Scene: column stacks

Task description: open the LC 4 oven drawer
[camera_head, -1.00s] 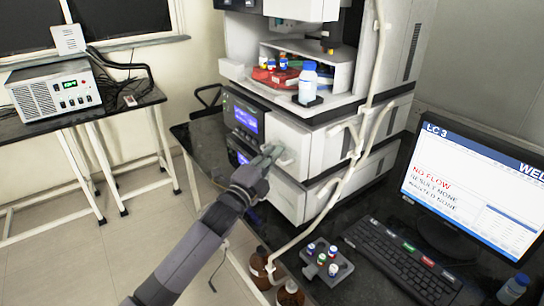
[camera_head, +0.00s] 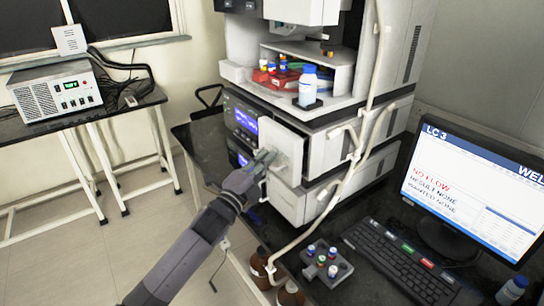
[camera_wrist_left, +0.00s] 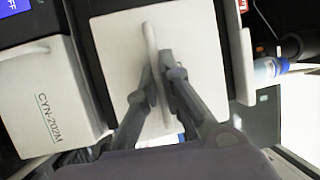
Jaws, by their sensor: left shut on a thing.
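The white drawer front (camera_head: 287,140) belongs to the middle unit of the instrument stack and stands out from the unit's body. My left gripper (camera_head: 268,158) is at this front. In the left wrist view the gripper (camera_wrist_left: 160,75) is shut on the pale upright handle (camera_wrist_left: 150,40) of the white front. The inside of the drawer is hidden from these angles. The label on this unit cannot be read; the monitor (camera_head: 475,185) beside the stack reads LC 3. My right gripper does not show.
A lower white unit (camera_head: 300,202) sits under the drawer. A pale tube (camera_head: 345,180) hangs in front of the stack. Brown bottles (camera_head: 290,294), a vial rack (camera_head: 327,266) and a keyboard (camera_head: 400,262) stand close by. A panel marked CYN-202M (camera_wrist_left: 50,100) is beside the front.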

